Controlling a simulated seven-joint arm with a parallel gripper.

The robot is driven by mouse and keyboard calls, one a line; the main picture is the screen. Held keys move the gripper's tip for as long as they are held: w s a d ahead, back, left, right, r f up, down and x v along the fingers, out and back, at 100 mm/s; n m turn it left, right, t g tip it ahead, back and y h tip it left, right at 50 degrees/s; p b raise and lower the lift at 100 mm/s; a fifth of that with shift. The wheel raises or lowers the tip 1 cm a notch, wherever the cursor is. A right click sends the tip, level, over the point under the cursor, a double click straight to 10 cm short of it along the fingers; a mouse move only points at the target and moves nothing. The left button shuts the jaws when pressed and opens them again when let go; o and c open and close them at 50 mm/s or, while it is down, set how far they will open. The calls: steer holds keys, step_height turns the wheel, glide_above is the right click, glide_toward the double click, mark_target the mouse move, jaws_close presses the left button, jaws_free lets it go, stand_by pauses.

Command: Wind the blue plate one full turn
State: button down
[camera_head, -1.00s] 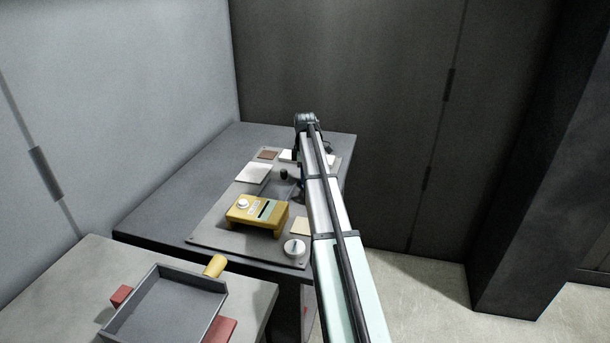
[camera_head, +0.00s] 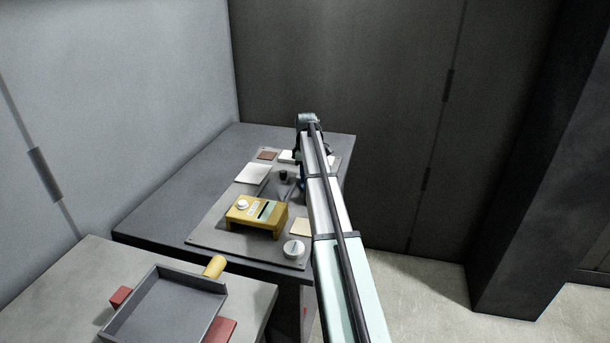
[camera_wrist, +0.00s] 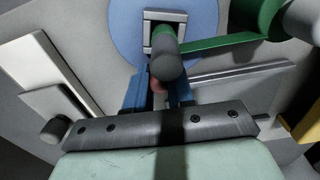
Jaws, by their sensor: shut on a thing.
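In the wrist view the blue plate (camera_wrist: 204,18) is a round pale-blue disc at the top, cut off by the picture edge. A light square frame (camera_wrist: 148,32) and a dark grey-green cylinder (camera_wrist: 169,62) stand in front of its middle. My gripper (camera_wrist: 159,88) has two blue fingers just below the plate. They are shut on a small reddish peg (camera_wrist: 157,85), mostly hidden by the fingers and the cylinder; how it joins the plate is not clear. In the head view my arm hides the plate and most of the gripper.
A green bar and cylinder (camera_wrist: 255,18) lie close on the right in the wrist view. In the head view a yellow box (camera_head: 257,216), a round white knob (camera_head: 294,249) and flat pads (camera_head: 253,173) share the panel. A grey tray (camera_head: 165,310) stands front left.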

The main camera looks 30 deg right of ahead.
steer(key=shift+w+d+m, duration=0.15)
steer(key=shift+d+m, duration=0.3)
steer(key=shift+m, duration=0.7)
steer(key=shift+w+d+m, duration=0.1)
steer(key=shift+d+m, duration=0.3)
steer(key=shift+m, duration=0.75)
steer(key=c, duration=1)
jaws_free()
step_height(320, 180, up, 14)
steer(key=shift+f, duration=0.1)
